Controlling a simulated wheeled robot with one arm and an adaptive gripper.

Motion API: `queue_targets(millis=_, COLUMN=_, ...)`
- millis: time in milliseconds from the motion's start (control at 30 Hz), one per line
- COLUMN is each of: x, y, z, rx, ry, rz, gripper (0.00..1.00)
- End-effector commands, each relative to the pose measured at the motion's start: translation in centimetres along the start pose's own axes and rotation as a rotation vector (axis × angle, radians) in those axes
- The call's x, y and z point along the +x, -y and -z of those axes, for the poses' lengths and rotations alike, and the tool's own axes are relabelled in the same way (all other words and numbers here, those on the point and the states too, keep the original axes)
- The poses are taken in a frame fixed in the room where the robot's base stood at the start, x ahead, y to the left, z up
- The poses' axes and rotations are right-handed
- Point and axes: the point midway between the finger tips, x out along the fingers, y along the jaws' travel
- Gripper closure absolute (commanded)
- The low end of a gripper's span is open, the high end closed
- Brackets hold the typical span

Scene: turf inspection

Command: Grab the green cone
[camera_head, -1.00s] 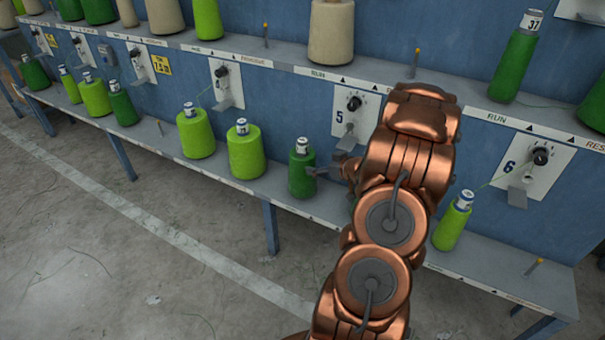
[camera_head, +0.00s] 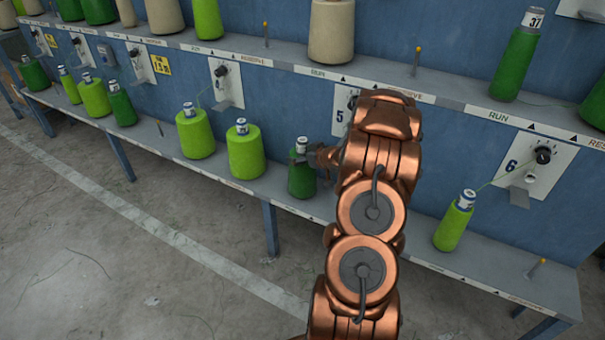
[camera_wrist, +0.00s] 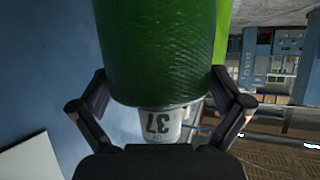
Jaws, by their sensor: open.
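A dark green cone (camera_head: 301,178) with a pale top stands upright on the lower shelf, left of my arm in the head view. It fills the upper middle of the wrist view (camera_wrist: 165,50), upside down there, with its white tip marked 37 (camera_wrist: 160,124). My gripper (camera_head: 312,158) is at the cone's upper part in the head view. In the wrist view the open gripper (camera_wrist: 160,92) has one finger on each side of the cone. I cannot tell whether the fingers touch it.
Light green cones (camera_head: 245,152) stand to the left on the lower shelf (camera_head: 275,205), and another light green cone (camera_head: 454,222) to the right. The upper shelf (camera_head: 440,93) holds beige and green cones. A blue panel with numbered plates (camera_head: 535,165) rises behind.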

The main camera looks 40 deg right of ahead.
Motion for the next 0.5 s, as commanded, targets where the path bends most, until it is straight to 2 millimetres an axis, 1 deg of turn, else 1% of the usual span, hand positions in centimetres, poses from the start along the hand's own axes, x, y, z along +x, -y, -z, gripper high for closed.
queue_targets(millis=200, x=0.04, y=-0.04, z=0.07, rx=0.0, ry=-0.001, rz=-0.001, gripper=0.0)
queue_targets(millis=267, x=0.03, y=-0.05, z=0.07, rx=0.0, ry=-0.001, rz=-0.001, gripper=0.05)
queue_targets(millis=500, x=0.03, y=-0.04, z=0.08, rx=-0.001, ry=-0.001, rz=-0.001, gripper=0.3)
